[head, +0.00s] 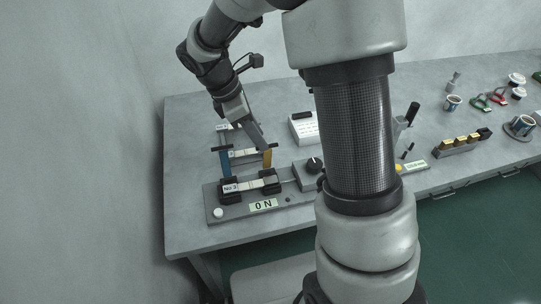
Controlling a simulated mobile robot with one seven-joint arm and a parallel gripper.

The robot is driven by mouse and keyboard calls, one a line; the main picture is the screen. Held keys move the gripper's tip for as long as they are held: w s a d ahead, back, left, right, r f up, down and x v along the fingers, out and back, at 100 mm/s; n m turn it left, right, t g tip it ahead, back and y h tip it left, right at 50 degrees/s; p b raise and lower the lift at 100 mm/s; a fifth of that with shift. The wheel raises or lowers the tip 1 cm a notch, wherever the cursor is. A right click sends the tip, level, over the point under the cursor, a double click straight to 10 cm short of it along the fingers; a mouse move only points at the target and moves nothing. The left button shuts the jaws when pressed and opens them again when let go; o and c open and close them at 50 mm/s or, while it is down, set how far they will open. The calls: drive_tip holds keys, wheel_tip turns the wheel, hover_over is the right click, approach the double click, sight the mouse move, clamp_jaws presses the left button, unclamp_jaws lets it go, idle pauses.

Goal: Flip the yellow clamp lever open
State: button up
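The yellow clamp lever (267,158) stands upright at the right end of the clamp fixture on the table, with a dark crossbar at its top. A blue lever (226,161) stands upright at the left end. A white block labelled "No 3" (232,188) lies between dark clamp blocks in front of them. My gripper (264,146) reaches down from the upper left, with its tip close by the top of the yellow lever. I cannot tell whether it touches the lever. Its fingers are too small to show a gap.
The fixture base (231,211) carries an "ON" label (263,205) and a white button (218,212). A black knob (314,165) sits to the right. A white box (304,127) stands behind. My arm hides the table's middle.

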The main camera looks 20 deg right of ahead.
sight(268, 151)
drive_tip(key=b+x, duration=0.1)
drive_tip(key=x, duration=0.8)
drive_tip(key=shift+f, duration=0.15)
